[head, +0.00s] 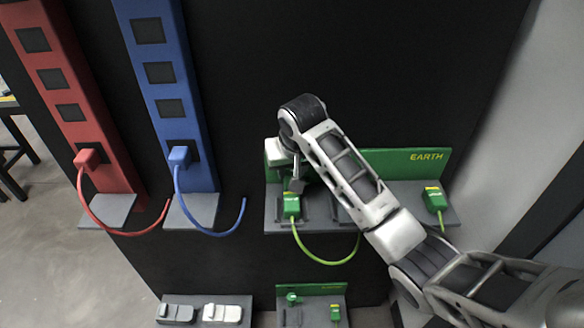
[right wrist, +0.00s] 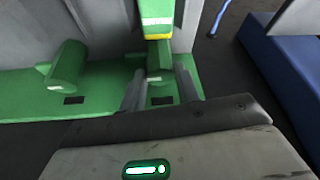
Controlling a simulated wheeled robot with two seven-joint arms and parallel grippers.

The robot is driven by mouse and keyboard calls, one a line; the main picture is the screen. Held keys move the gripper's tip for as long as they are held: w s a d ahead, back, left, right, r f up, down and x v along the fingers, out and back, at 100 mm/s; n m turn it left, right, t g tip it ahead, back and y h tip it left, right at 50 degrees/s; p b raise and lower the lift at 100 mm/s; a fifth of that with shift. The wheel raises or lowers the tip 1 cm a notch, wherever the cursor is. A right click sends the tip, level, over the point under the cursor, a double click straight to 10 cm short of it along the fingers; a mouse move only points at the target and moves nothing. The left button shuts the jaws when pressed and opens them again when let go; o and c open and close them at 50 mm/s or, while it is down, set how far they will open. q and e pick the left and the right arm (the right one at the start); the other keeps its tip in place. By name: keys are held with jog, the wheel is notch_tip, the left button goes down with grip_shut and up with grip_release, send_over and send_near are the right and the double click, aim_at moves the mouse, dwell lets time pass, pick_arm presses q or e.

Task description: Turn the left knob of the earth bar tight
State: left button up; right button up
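The earth bar (head: 400,161) has a green back panel marked EARTH and a grey base, right of centre in the head view. My right gripper (head: 296,186) reaches down at its left end, just behind a green plug (head: 291,206) with a yellow-green cable. My arm hides much of the bar. In the right wrist view, the two fingers of my right gripper (right wrist: 160,92) are apart, on either side of a green knob (right wrist: 158,84). Whether they touch it is unclear. The plug (right wrist: 157,20) stands just beyond. Another green knob (right wrist: 67,66) is at the left. My left gripper is not in view.
A second green plug (head: 435,200) is at the bar's right end. A blue bar (head: 178,115) and a red bar (head: 75,110) with hanging cables stand at the left. Small switches (head: 222,312) and a smaller earth unit (head: 312,300) are below.

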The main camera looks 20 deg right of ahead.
jog(key=shift+m, duration=0.3)
jog(key=m+h, duration=0.1)
jog(key=m, duration=0.3)
jog(key=shift+w+a+g+h, duration=0.1)
jog(key=shift+a+g+h, duration=0.25)
jog(key=shift+g+h, duration=0.05)
jog(key=shift+w+m+g+h, duration=0.15)
jog(key=shift+m+g+h, duration=0.3)
jog(key=shift+m, duration=1.65)
jog(key=shift+h, duration=0.25)
jog(key=o, duration=1)
